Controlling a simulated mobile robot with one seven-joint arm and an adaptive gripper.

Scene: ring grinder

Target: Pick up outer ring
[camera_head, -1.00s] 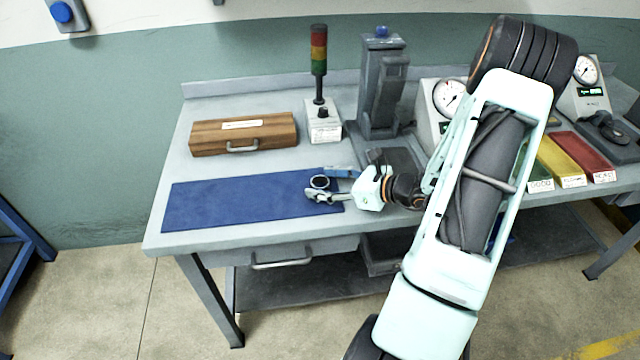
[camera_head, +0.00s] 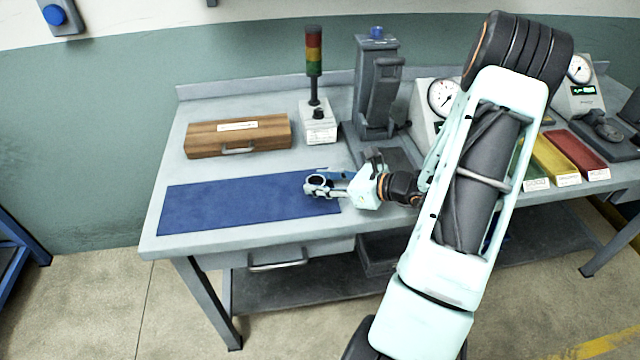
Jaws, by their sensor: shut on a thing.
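The outer ring (camera_head: 319,180) is a small, dark-centred metal ring at the right end of the blue mat (camera_head: 235,207). My gripper (camera_head: 318,186) comes in from the right and is shut on the ring, with its fingers on either side of it. The fingers partly hide the ring. I cannot tell whether the ring still touches the mat.
A wooden case (camera_head: 238,136) lies behind the mat. A signal tower (camera_head: 314,65) on a small box and a grey press (camera_head: 377,90) stand at the back. Dial gauges (camera_head: 444,97) and coloured bins (camera_head: 575,150) are at right. The mat's left and middle are clear.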

